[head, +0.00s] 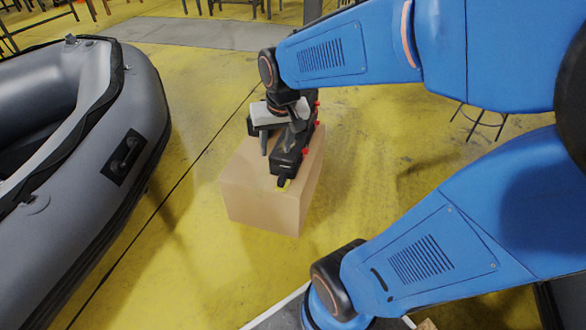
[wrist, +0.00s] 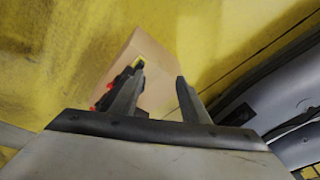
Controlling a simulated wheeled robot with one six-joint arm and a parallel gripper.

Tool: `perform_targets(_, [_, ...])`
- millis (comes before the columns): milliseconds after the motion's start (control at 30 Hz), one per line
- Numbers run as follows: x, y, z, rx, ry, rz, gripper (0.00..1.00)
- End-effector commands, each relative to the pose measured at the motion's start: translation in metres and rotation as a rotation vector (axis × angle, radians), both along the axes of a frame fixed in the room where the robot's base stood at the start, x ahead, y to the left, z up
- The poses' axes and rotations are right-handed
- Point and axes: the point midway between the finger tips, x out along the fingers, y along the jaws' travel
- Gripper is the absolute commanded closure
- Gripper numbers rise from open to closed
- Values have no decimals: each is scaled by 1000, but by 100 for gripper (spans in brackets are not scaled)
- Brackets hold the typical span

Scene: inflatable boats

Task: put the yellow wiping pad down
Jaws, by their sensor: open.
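Most of the pad is hidden. I cannot tell whether it touches the finger or rests on the box.
A black part with red bits (wrist: 103,96) lies along the left finger; I cannot tell whether it is separate. A grey inflatable boat (head: 140,110) stands left of the box, with a gap of floor between. The yellow floor (head: 400,150) right of the box is mostly clear.

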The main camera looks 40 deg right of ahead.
Motion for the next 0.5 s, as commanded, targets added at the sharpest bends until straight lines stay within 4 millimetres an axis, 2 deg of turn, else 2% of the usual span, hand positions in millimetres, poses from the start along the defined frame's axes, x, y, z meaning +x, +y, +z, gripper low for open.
perform_targets(200, [-51, 18, 24, -30, -63, 124, 59])
perform_targets(500, [-113, 34, 37, -69, -130, 272, 59])
